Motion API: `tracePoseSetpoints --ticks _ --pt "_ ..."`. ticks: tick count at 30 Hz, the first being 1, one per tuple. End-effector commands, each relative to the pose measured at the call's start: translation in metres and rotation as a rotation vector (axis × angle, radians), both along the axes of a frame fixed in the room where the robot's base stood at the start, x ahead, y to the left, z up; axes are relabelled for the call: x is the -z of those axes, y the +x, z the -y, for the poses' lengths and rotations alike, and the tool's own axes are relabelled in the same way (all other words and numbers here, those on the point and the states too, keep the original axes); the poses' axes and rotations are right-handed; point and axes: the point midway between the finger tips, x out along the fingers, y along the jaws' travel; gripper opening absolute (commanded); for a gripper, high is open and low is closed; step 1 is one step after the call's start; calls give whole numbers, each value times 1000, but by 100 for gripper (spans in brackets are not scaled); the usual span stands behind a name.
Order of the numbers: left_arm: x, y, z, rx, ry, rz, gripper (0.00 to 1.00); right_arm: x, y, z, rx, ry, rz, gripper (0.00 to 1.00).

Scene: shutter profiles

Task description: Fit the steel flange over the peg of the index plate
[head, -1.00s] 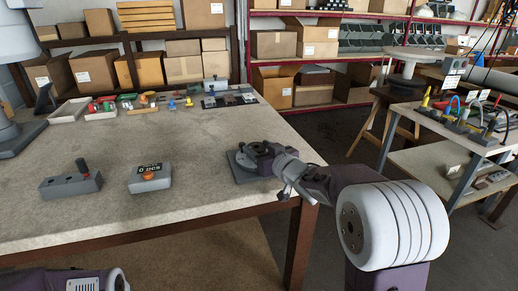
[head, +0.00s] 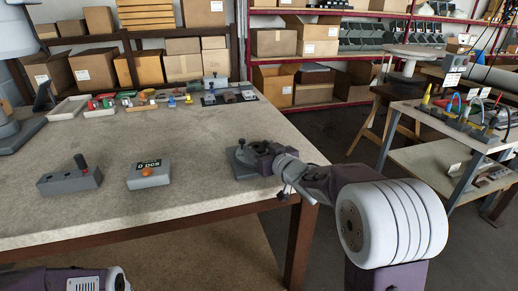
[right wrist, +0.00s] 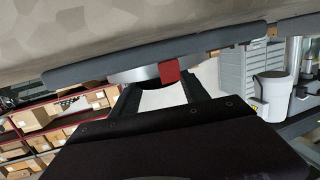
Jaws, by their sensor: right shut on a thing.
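The index plate (head: 238,167) is a dark grey slab lying near the right front corner of the table. A small dark upright knob (head: 241,143) shows at its left part. My right gripper (head: 262,153) is low over the plate, coming in from the right. In the right wrist view, its two dark fingers reach toward the grey plate (right wrist: 80,72). The gripper is shut on the steel flange, whose shiny curved rim (right wrist: 135,76) shows between the fingers, close against the plate. A red patch (right wrist: 170,71) is beside the rim. The peg and the flange's hole cannot be made out. My left gripper is out of view.
Small coloured parts and trays lie at the table's back. The middle of the table (head: 180,135) is clear.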

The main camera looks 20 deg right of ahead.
Motion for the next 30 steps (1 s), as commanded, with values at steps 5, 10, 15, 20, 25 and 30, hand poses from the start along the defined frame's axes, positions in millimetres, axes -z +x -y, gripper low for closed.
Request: tracePoseSetpoints --ticks 5,10,15,20,25,30 --pt "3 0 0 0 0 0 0 3 0 0 0 0 2 0" --pt "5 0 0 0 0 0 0 5 0 0 0 0 2 0" --pt "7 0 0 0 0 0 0 7 0 0 0 0 2 0" --pt "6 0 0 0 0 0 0 7 0 0 0 0 1 78" --pt "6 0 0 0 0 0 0 8 0 0 0 0 0 78" --pt "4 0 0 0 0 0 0 7 -5 2 1 0 -3 78"
